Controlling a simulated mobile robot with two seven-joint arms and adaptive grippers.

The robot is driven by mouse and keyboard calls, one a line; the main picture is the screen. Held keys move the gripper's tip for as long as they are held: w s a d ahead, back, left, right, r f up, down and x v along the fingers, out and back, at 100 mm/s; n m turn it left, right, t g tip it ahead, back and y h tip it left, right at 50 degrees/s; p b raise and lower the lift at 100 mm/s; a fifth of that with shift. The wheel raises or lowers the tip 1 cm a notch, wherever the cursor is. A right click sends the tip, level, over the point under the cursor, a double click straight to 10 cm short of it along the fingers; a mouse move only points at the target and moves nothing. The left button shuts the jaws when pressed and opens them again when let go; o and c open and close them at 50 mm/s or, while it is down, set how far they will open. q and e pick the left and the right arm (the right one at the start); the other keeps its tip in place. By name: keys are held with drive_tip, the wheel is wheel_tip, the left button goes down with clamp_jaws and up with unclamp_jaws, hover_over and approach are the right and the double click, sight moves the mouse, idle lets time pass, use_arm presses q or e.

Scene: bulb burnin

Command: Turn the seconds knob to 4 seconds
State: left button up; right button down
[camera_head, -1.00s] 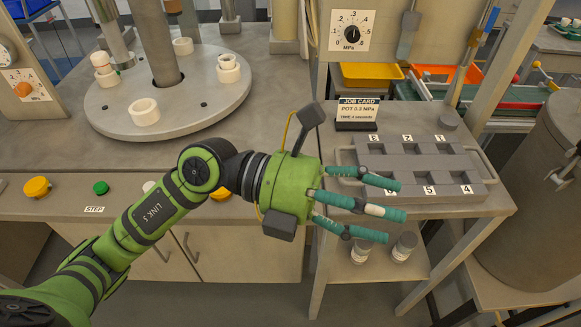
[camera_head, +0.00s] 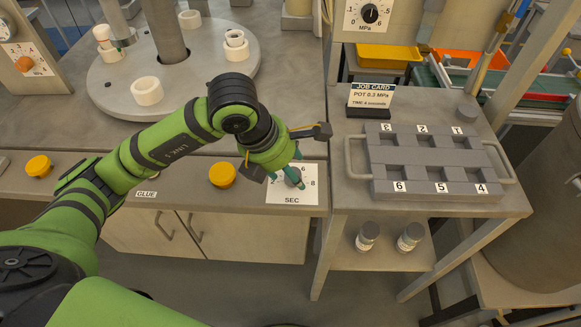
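The seconds knob (camera_head: 293,175) is a grey knob on a white dial plate marked SEC (camera_head: 297,198), on the front edge of the bench. My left gripper (camera_head: 291,170) is down at the knob, with its teal fingers on either side of it. The fingers and gripper body cover part of the knob and dial, so I cannot tell whether they touch it. The marks 2, 6 and 8 show around it; the 4 and the pointer are hidden or unclear. My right gripper is out of view.
A yellow button (camera_head: 222,174) sits just left of the dial. A job card (camera_head: 371,96) reads 0.3 MPa and 4 seconds. A grey numbered tray (camera_head: 436,170) stands on the right table. A round turntable (camera_head: 205,85) with white rings is behind.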

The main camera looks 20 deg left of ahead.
use_arm(q)
drive_tip(key=shift+w+d+f, duration=0.15)
drive_tip(key=shift+f, duration=0.45)
drive_tip(key=c, duration=1.1)
